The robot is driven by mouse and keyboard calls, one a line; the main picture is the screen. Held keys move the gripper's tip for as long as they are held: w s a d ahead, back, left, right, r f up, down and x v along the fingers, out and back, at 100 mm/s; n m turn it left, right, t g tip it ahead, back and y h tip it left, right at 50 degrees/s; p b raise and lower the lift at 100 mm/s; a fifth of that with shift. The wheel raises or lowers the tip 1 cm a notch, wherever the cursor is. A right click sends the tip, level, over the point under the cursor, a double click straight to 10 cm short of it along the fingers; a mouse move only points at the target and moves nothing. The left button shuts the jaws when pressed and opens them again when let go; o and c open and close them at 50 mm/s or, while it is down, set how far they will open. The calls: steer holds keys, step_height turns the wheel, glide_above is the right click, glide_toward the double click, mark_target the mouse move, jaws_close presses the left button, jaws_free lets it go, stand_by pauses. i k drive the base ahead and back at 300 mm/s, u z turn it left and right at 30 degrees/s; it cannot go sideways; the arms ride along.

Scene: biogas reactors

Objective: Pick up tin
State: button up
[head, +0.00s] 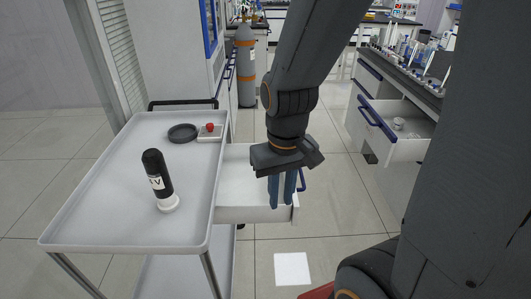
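My gripper (282,203) hangs pointing down in the middle of the head view, over or in front of an open white drawer (250,213) to the right of the cart. Its two blue fingers stand close together with a narrow gap, and I see nothing between them. I cannot tell which thing is the tin, or whether it shows. On the cart stand a black cylinder (157,172) with a white label and white base, tilted in the picture, and a low dark round dish (182,133). Both are left of my gripper, apart from it.
The grey cart top (105,205) has free room around the cylinder. A small red thing (210,127) sits on a white plate at its back right. A gas cylinder (246,70) stands behind. A bench drawer (400,148) is open at right. A white square (292,268) lies on the floor.

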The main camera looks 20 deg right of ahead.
mark_target(398, 123)
steer(key=k, duration=1)
steer(key=z, duration=1.45)
steer(key=i, duration=1.25)
steer(key=u, duration=1.3)
steer(key=i, duration=0.85)
steer(key=z, duration=0.05)
